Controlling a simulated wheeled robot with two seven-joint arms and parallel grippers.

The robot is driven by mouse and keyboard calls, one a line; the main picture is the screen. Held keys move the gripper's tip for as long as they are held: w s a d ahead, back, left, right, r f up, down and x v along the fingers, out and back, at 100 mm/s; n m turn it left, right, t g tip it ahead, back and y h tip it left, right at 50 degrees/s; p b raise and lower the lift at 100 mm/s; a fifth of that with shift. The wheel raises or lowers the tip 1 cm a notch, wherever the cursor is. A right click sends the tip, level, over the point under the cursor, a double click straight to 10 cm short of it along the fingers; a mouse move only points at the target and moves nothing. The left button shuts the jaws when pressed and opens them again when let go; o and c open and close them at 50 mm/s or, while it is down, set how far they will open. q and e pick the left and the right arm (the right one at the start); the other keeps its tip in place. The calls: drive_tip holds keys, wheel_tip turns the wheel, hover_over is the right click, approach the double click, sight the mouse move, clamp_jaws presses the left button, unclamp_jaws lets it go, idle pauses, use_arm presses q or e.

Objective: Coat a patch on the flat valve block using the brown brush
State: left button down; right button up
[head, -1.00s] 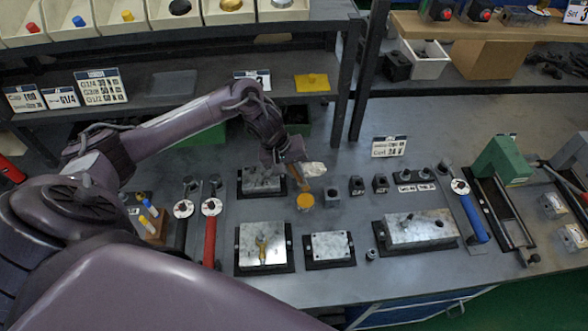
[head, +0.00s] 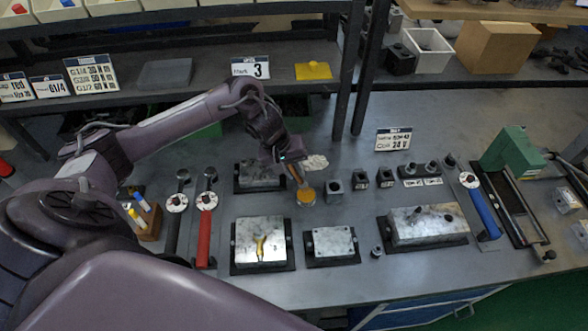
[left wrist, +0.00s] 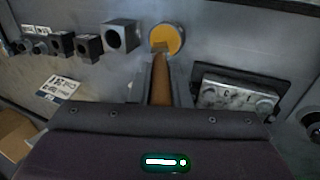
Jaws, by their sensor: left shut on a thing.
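My left gripper (head: 290,168) is shut on the brown brush (left wrist: 161,82), with one finger on each side of the handle in the left wrist view. The brush points down to a round pot with orange-yellow contents (head: 306,193), which also shows in the left wrist view (left wrist: 166,38). The brush tip meets the pot's surface; how deep it sits is unclear. My right gripper is out of view.
Another metal block (head: 260,174) stands behind the pot, left of a whitish rag (head: 315,162). Small dark cubes (head: 334,181) stand right of the pot. Red-handled (head: 204,235) and blue-handled (head: 487,214) tools lie farther left and right. The front bench strip is clear.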

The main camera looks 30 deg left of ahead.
use_arm(q)
drive_tip(key=shift+f, duration=0.55)
idle(0.6)
drive_tip(key=shift+s+f+p, duration=0.1)
drive_tip(key=shift+p, duration=0.35)
idle(2.2)
drive_tip(key=shift+r+p, duration=0.9)
drive_tip(key=shift+p, duration=0.25)
wheel_tip(320, 180, up, 6)
drive_tip(key=p, duration=0.7)
drive_tip(key=shift+f, duration=0.35)
